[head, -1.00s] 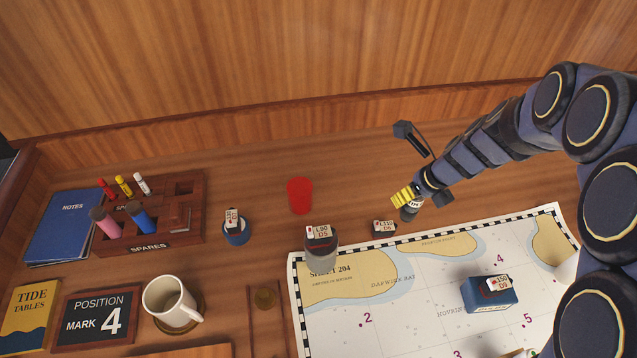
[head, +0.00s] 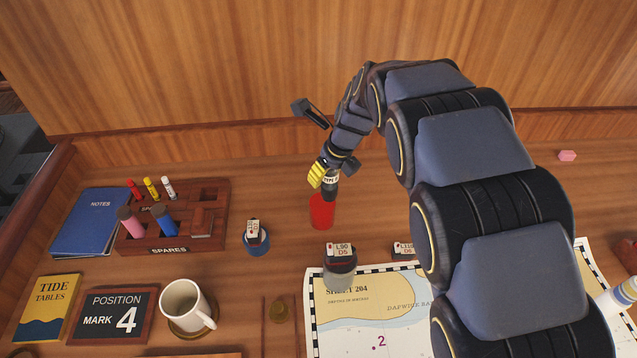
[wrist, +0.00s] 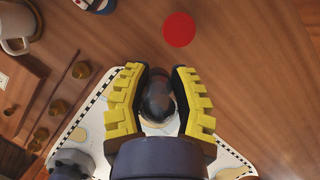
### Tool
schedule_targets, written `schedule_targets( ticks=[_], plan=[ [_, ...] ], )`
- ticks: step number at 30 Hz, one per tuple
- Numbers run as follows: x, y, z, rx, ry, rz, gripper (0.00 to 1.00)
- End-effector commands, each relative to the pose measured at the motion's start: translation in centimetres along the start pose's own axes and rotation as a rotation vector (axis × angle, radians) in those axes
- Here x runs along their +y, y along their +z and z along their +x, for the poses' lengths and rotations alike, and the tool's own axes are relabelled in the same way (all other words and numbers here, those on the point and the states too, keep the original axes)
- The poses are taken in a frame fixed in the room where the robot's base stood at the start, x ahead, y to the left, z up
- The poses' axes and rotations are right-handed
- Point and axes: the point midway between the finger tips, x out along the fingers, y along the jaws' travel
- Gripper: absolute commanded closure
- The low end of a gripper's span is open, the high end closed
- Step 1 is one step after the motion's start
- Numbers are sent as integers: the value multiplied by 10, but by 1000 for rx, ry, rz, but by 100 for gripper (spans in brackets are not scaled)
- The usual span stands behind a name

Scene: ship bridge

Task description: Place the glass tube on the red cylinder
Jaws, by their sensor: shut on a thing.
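My gripper (head: 323,176) is shut on the glass tube (head: 331,185), which has a white label band and dark ends. In the wrist view, the tube (wrist: 157,102) is seen end-on between the yellow fingers (wrist: 158,98). The red cylinder (head: 321,212) stands upright on the desk, and the tube's lower end overlaps its top in the head view. In the wrist view, the red cylinder's round top (wrist: 179,30) shows beyond the fingertips, apart from the tube. The tube looks held above the desk; its exact height over the cylinder is hard to tell.
A grey cylinder with a label block (head: 340,267) stands close in front of the red cylinder. A blue cylinder (head: 256,243) stands to its left, near the spares rack (head: 217,240). Another label block (head: 402,248) lies to the right, by the chart (head: 345,330). A mug (head: 183,303) stands front left.

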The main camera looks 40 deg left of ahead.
Motion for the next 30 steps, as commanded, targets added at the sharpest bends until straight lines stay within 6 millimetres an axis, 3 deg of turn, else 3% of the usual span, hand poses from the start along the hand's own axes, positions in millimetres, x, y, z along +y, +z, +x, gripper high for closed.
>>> schedule_targets(
  ticks=[4,12,23,30],
  plan=[
    [-13,15,20,2,3,-2,100],
    [-30,26,68,2,4,1,100],
    [-38,31,89,2,2,1,100],
    [-38,21,116,1,1,1,100]
  ],
)
